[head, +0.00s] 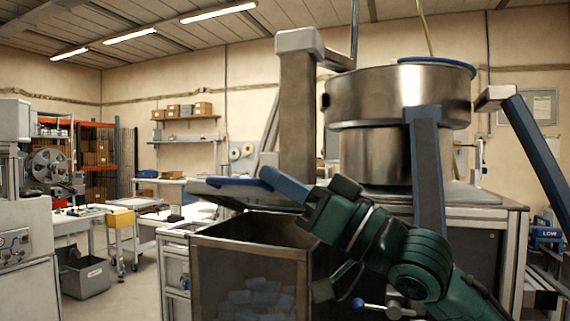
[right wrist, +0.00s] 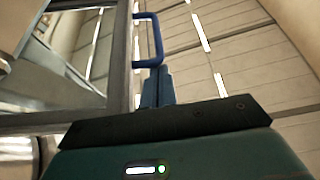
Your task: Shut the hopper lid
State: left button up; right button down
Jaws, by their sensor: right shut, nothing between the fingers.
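The hopper (head: 303,254) is an open-topped metal bin in the lower middle of the head view, with several pale pieces (head: 258,296) inside. Its lid (head: 222,196) is a dark panel seen nearly edge-on above the bin, raised so that the opening shows. A blue handle (head: 225,182) is on the lid's edge; the handle also shows in the right wrist view (right wrist: 156,38). My right gripper (head: 264,173) is shut and empty, its blue fingers overlapping the handle's right end. In the wrist view its fingertips (right wrist: 158,70) are at the handle's lower end; contact cannot be told. My left gripper is not in view.
A steel bowl (head: 350,95) stands on a bench behind my right arm. A grey post (head: 298,100) rises just behind the hopper. Open floor lies left of the hopper.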

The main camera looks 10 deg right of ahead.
jog(key=shift+s+a+f+n, duration=0.1)
jog(key=shift+f+n, duration=0.2)
jog(key=shift+f, duration=0.15)
jog(key=shift+s+a+f+n, duration=0.1)
jog(key=shift+f+n, duration=0.2)
jog(key=shift+f, duration=0.1)
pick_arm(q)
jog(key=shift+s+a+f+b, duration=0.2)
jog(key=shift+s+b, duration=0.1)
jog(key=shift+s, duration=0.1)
pick_arm(e)
jog(key=shift+s+f+n+g+y, duration=0.1)
jog(key=shift+f+n+g+y, duration=0.2)
jog(key=shift+f+g+y, duration=0.15)
jog(key=shift+r, duration=0.2)
